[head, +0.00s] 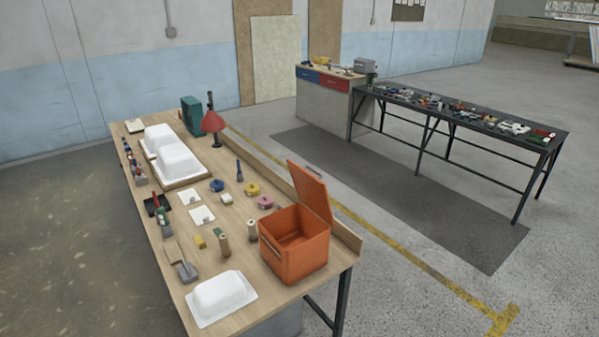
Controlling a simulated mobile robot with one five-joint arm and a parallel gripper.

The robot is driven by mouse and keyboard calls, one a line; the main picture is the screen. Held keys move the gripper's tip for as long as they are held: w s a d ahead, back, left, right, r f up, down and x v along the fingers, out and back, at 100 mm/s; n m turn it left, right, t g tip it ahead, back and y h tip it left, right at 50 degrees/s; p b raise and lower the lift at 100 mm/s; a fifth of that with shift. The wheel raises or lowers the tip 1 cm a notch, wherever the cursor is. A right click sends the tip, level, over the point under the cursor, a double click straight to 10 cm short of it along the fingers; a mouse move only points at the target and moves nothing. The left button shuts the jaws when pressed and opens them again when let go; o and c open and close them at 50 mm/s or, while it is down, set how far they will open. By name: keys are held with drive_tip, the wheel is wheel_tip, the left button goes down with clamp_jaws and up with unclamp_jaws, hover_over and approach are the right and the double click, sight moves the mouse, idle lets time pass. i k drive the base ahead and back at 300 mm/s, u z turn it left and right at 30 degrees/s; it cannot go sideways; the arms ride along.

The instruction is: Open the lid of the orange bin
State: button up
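The orange bin (294,249) stands on the near right end of the wooden workbench (215,261). Its lid (310,190) is swung up and tilted back, raised along the bin's right rear edge. The inside of the bin shows and looks empty, though part of its floor is hidden by the front walls. My gripper is not in view.
A white tub shell (221,297) lies left of the bin on the bench. A raised ledge (347,237) runs along the bench's right edge. Open floor (400,285) lies to the right.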

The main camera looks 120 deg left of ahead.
sight(309, 190)
drive_tip(key=u, duration=4.65)
drive_tip(key=i, duration=1)
